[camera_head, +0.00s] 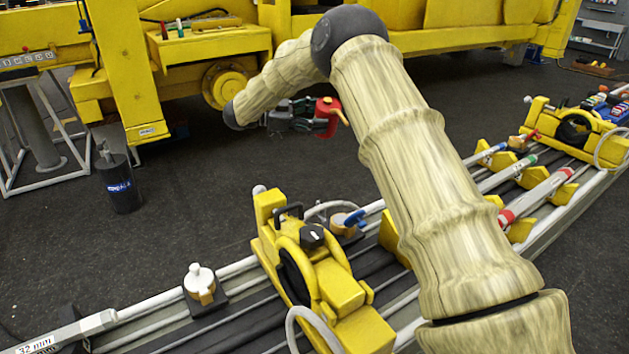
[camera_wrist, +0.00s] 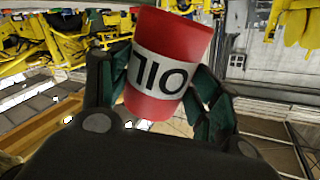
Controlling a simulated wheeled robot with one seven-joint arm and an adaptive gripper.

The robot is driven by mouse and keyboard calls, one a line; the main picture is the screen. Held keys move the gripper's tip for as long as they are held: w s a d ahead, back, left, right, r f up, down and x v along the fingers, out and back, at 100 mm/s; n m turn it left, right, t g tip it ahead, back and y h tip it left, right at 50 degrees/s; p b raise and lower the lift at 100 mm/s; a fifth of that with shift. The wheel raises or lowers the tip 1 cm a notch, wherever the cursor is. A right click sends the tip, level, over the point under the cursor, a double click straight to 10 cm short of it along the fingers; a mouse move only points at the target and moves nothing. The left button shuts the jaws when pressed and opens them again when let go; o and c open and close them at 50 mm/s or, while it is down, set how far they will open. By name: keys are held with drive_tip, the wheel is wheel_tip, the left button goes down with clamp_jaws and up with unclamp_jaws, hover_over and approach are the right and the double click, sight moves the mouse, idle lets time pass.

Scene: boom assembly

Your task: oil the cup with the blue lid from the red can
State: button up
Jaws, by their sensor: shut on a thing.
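The red can (camera_head: 328,105) is held up in the air, away from the boom parts, in the upper middle of the head view. In the wrist view the red can (camera_wrist: 165,65) fills the middle, tilted, with its white OIL label upside down in the picture. My gripper (camera_head: 318,122) is shut on it; in the wrist view the dark green fingers (camera_wrist: 160,100) press its two sides. A small blue-topped piece (camera_head: 354,218), which looks like the blue lid, sits just behind the yellow clamp.
The yellow clamp (camera_head: 310,265) stands on the boom rails beside a white-topped cup (camera_head: 199,282). Another yellow clamp (camera_head: 570,130) is at the right. A black canister (camera_head: 120,182) stands on the floor at left. A large yellow machine (camera_head: 130,70) lines the back.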

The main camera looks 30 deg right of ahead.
wheel_tip(320, 180, down, 17)
drive_tip(key=b, duration=1.6)
drive_tip(key=shift+s+m, duration=0.2)
drive_tip(key=shift+m, duration=0.2)
drive_tip(key=shift+f+m+t+b, duration=0.2)
drive_tip(key=shift+f+m+b, duration=0.4)
drive_tip(key=shift+b, duration=1.3)
drive_tip(key=shift+f+m+t+b, duration=0.2)
drive_tip(key=shift+m+b, duration=0.7)
drive_tip(key=shift+b, duration=0.95)
drive_tip(key=shift+s+a+r+m+t+y+b, duration=0.1)
drive_tip(key=shift+s+r+m+t+b, duration=0.2)
drive_tip(key=shift+r+m+b, duration=0.45)
drive_tip(key=shift+s+d+r+m+t+y+b, duration=0.1)
drive_tip(key=shift+s+r+m+b, duration=0.4)
drive_tip(key=shift+r+b, duration=0.5)
drive_tip(key=shift+s+a+r+m+t+y+b, duration=0.1)
drive_tip(key=shift+s+r+m+t+b, duration=0.15)
drive_tip(key=shift+r+m+b, duration=0.6)
drive_tip(key=shift+f, duration=0.1)
wheel_tip(320, 180, down, 8)
drive_tip(key=w+n+g+p, duration=0.1)
drive_tip(key=w+n+p, duration=0.1)
drive_tip(key=n+p, duration=0.3)
drive_tip(key=shift+d+p, duration=0.2)
drive_tip(key=shift+p, duration=1.85)
drive_tip(key=shift+w+g, duration=0.1)
drive_tip(key=shift+g, duration=0.15)
